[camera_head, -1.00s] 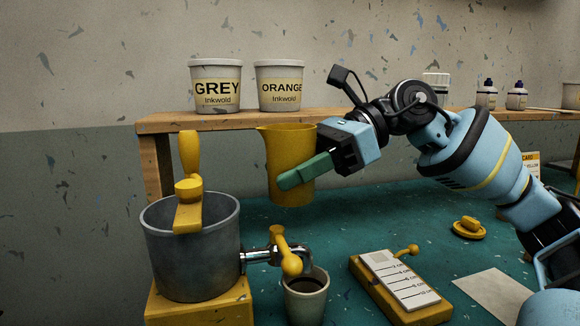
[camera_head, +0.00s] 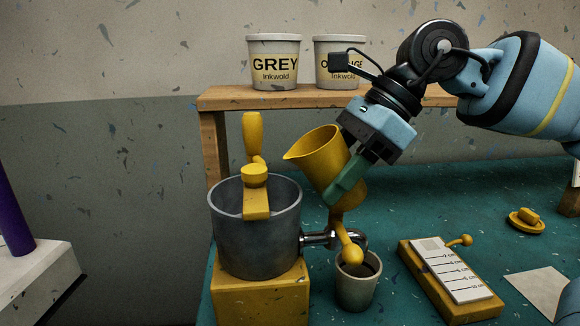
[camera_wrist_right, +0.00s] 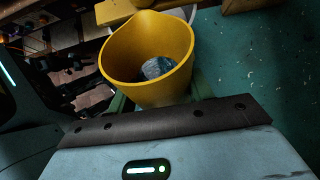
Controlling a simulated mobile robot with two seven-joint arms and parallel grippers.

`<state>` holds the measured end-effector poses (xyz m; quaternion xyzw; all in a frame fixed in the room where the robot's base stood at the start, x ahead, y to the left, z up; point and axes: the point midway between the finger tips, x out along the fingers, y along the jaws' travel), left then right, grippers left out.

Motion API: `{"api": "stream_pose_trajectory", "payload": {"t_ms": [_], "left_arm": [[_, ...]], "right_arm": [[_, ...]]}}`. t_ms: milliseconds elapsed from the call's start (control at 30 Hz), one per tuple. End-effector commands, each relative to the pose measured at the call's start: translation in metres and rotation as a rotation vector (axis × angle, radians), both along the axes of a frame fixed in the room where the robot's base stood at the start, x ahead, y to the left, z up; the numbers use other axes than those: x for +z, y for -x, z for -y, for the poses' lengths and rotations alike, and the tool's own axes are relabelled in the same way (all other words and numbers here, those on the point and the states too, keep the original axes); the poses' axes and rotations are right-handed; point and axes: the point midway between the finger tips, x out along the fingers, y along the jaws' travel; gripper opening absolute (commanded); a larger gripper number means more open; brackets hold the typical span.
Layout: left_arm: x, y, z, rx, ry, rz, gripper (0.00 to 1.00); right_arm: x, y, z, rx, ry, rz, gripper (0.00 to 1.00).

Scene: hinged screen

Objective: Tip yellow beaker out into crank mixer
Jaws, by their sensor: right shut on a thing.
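My right gripper (camera_head: 347,180) is shut on the yellow beaker (camera_head: 321,160). The beaker is tilted with its spout toward the left, above and to the right of the crank mixer. The right wrist view looks into the beaker (camera_wrist_right: 150,45); something greyish-blue lies at its bottom. The crank mixer (camera_head: 255,235) is a grey metal pot on a yellow block (camera_head: 260,295), with a yellow crank over its rim and a tap with a yellow lever on its right side. The pot's contents are hidden. My left gripper does not show.
A cup of dark liquid (camera_head: 357,285) stands under the tap. A yellow block with a scale card (camera_head: 452,275) lies to its right. Behind is a wooden shelf (camera_head: 240,98) with a GREY tub (camera_head: 273,65) and another tub. A purple object (camera_head: 12,210) stands at far left.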

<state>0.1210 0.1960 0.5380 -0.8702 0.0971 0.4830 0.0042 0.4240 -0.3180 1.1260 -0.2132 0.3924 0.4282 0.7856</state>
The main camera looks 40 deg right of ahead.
Motion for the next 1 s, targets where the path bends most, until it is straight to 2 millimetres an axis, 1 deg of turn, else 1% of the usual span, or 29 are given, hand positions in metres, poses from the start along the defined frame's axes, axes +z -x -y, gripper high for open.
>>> {"api": "stream_pose_trajectory", "payload": {"t_ms": [233,533,1000], "left_arm": [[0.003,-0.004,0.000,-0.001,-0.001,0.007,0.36],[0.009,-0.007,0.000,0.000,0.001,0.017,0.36],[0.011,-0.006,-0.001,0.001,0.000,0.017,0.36]], "right_arm": [[0.000,0.000,0.000,0.000,0.020,-0.011,0.25],[-0.006,0.001,0.002,0.000,0.097,-0.060,0.25],[-0.005,0.002,0.002,0.000,0.115,-0.071,0.25]]}}
